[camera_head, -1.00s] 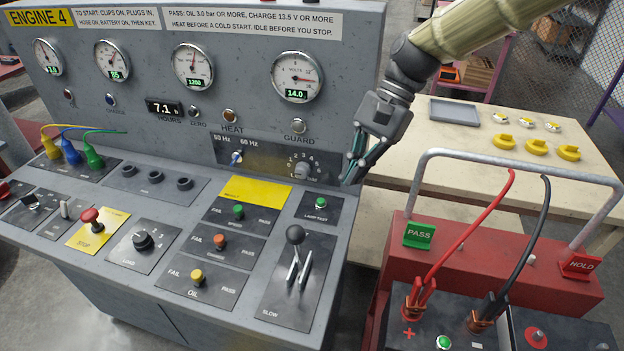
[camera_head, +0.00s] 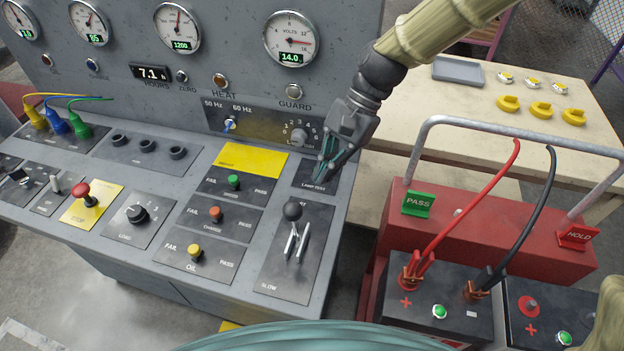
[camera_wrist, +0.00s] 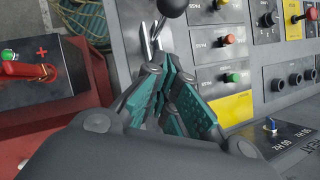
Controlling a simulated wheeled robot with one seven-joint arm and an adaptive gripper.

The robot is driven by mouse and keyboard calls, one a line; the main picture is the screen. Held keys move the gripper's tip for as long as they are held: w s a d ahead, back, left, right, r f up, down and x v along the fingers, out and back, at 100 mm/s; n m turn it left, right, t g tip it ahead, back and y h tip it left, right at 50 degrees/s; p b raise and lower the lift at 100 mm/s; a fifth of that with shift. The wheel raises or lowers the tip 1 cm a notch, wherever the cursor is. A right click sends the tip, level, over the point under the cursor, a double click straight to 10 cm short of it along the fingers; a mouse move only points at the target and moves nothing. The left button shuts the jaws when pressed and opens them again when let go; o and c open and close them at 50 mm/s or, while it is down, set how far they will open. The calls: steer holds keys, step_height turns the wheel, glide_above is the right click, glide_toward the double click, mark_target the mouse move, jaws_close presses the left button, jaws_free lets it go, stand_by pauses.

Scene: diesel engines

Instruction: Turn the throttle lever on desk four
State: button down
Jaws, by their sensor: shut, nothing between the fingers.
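My gripper (camera_head: 323,176) is shut and empty. It is over the lamp test plate, up and to the right of the knob, and apart from it. In the wrist view my teal fingers (camera_wrist: 168,105) point toward the lever. The lamp test button is hidden behind them.
Fail/pass knobs (camera_head: 215,214) stand left of the lever. The red stop button (camera_head: 84,192) is farther left. A red battery cart (camera_head: 480,240) with a metal handle and cables stands close on the right. A wooden table (camera_head: 455,125) is behind it.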

steer(key=s+a, duration=0.1)
steer(key=s+a+p, duration=0.1)
steer(key=s+a, duration=0.1)
steer(key=s, duration=0.1)
steer(key=shift+f, duration=0.3)
steer(key=shift+s+p, duration=0.1)
steer(key=shift+p, duration=0.25)
steer(key=shift+s+a+f+p, duration=0.1)
steer(key=shift+s+a+p, duration=0.2)
steer(key=shift+s+p, duration=0.1)
steer(key=shift+d, duration=0.15)
